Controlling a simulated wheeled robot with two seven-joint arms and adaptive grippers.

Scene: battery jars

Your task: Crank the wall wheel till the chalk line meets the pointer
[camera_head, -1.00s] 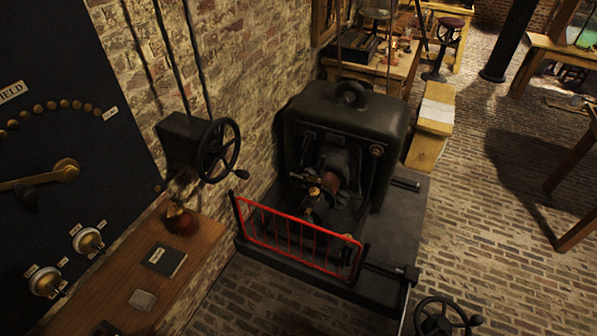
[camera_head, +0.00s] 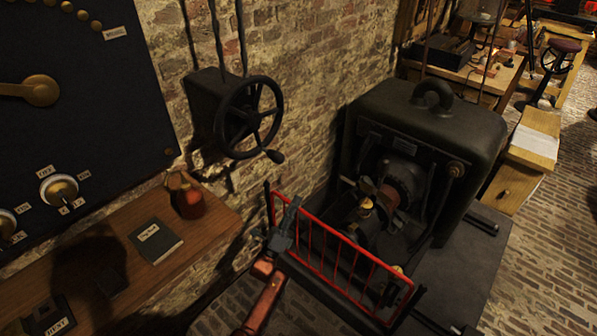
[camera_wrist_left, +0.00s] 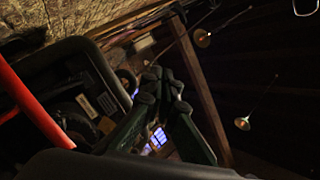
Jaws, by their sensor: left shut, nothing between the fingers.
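The black wall wheel (camera_head: 248,118) is mounted on a dark box (camera_head: 208,100) on the brick wall. Its knob handle (camera_head: 275,156) sticks out at the wheel's lower right. I cannot make out a chalk line or a pointer. My left gripper (camera_head: 294,205) is below the wheel and its handle, in front of the red railing, and apart from the wheel. In the left wrist view its fingertips (camera_wrist_left: 165,85) are together with nothing between them. My right gripper is out of view.
The red railing (camera_head: 335,255) guards a large black machine (camera_head: 425,125) at the right. A dark panel (camera_head: 95,105) with dials is at far left.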

